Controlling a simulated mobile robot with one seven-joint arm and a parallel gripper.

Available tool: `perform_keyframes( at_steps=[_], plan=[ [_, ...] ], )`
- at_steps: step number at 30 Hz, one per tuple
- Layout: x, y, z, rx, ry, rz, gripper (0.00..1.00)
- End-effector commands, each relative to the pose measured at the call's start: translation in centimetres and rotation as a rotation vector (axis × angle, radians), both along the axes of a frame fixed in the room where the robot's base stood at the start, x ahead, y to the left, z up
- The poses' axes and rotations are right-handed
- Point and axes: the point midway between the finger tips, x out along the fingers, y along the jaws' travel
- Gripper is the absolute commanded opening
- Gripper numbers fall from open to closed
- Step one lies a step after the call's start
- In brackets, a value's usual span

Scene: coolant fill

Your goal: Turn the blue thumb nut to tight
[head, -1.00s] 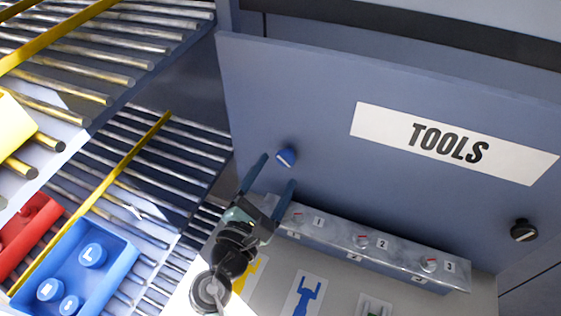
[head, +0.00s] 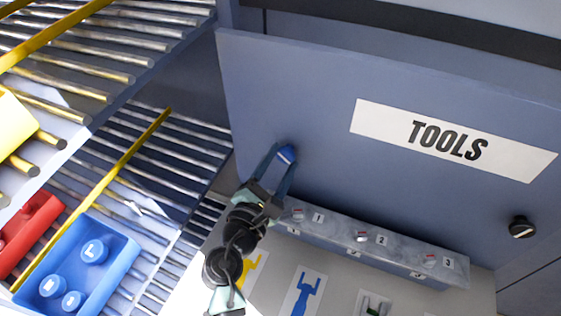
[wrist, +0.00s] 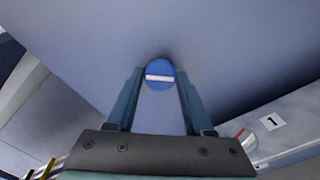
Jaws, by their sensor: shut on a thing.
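The blue thumb nut (head: 287,154) sits on the grey-blue panel marked TOOLS, toward its left side. In the wrist view the nut (wrist: 160,74) shows as a round blue knob with a white bar across its face, lying nearly level. My gripper (head: 280,157) is shut on the nut, one finger on each side. In the wrist view my gripper's fingertips (wrist: 160,78) reach the nut's left and right sides. The fingertips hide part of the nut's sides.
A black knob (head: 522,227) is on the panel's right. Below runs a metal rail (head: 390,246) with red-marked dials numbered 1 to 3. Wire shelves (head: 140,170) at left hold a blue bin (head: 118,255) and a red bin (head: 28,230).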

Motion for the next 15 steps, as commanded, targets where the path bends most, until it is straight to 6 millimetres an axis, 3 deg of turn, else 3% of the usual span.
perform_keyframes(
  at_steps=[15],
  plan=[
    [-0.02, 0.00, -0.28, 0.112, -0.047, -0.001, 0.00]
  ],
)
